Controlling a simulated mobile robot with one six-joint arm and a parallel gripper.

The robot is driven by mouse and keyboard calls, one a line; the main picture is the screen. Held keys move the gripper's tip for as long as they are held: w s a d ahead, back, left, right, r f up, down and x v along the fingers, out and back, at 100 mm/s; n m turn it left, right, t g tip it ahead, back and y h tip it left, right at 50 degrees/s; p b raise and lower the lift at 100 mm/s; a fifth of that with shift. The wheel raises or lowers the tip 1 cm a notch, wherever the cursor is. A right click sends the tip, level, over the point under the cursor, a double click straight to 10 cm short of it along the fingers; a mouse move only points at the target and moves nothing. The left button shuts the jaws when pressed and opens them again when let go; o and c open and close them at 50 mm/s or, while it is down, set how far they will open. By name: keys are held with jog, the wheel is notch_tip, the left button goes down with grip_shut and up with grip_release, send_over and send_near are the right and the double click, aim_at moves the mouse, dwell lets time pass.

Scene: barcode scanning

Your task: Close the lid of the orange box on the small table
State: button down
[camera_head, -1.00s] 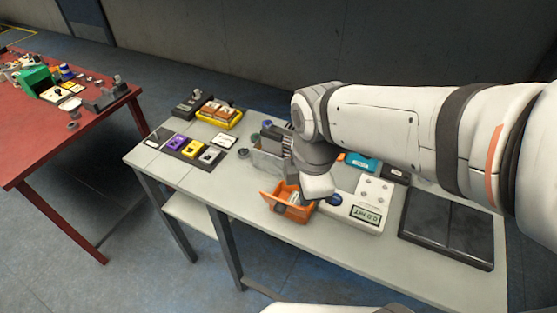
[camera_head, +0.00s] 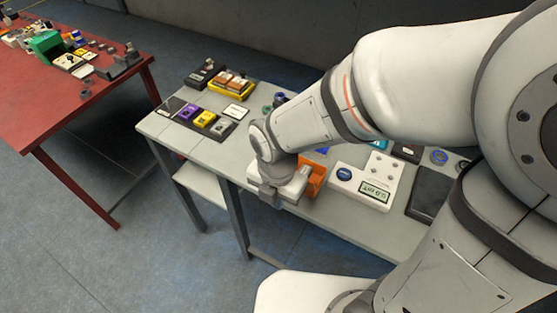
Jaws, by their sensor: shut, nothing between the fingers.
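The orange box (camera_head: 315,178) is on the small grey table (camera_head: 222,157), near its front edge. Only its right part shows as an upright orange piece. My gripper hides the rest, and I cannot tell how far the lid is open. My gripper (camera_head: 283,188) is at the left of the visible orange part, low over the table's front edge. It looks shut and empty, though its fingertips are hard to make out. I cannot tell whether it touches the box.
A white device with a display and blue button (camera_head: 366,183) stands right of the box. A black panel (camera_head: 428,196) lies further right. Purple, yellow and grey items (camera_head: 206,119) and a yellow tray (camera_head: 232,86) are at the left. A red table (camera_head: 75,110) stands apart.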

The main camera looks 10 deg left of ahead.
jog(key=shift+w+d+r+p, duration=0.1)
jog(key=shift+w+d+p, duration=0.15)
jog(key=shift+w, duration=0.35)
jog(key=shift+w+d+r+p, duration=0.15)
jog(key=shift+w+d+p, duration=0.05)
jog(key=shift+w, duration=0.35)
jog(key=shift+w+d+r+p, duration=0.1)
jog(key=shift+w+d+p, duration=0.15)
jog(key=shift+w, duration=0.35)
jog(key=shift+a, duration=0.1)
jog(key=shift+r, duration=0.1)
